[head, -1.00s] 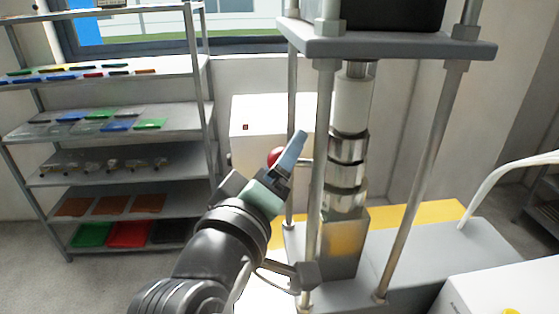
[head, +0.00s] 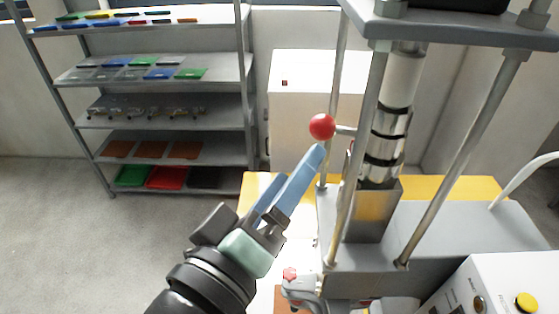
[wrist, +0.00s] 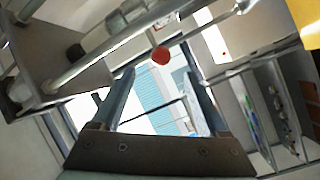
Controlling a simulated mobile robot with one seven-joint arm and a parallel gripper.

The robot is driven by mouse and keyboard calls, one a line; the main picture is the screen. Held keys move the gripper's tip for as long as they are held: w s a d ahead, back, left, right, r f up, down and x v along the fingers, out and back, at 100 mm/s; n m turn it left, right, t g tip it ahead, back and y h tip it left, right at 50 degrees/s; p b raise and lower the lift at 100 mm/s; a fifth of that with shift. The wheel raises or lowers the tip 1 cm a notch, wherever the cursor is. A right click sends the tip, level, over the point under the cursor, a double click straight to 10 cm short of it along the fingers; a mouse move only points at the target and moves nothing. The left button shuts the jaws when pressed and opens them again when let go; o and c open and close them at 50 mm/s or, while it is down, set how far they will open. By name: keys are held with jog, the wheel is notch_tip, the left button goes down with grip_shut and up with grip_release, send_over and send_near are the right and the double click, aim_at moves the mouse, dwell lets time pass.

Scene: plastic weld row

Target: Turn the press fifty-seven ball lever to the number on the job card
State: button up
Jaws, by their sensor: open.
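The ball lever is a red ball (head: 322,127) on a short metal rod running right to the press column. The press (head: 350,195) has steel posts and a stacked ringed cylinder between its plates. My gripper (head: 302,163) has two blue fingers, open and empty, pointing up and right. Its fingertips are just below the ball in the head view. In the wrist view the ball (wrist: 160,56) appears beyond and between the open fingers (wrist: 160,73). I cannot tell the exact gap, but no grip on it shows. I make out no job card or number.
Steel shelving (head: 165,95) with coloured plates stands at the left. A white cabinet (head: 305,95) stands behind the ball. Press posts stand close right of my fingers. A white box with a yellow button (head: 526,303) is at lower right. The floor at left is clear.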

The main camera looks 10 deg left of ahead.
jog(key=shift+p+v, duration=0.95)
jog(key=shift+p, duration=1)
jog(key=shift+a, duration=0.1)
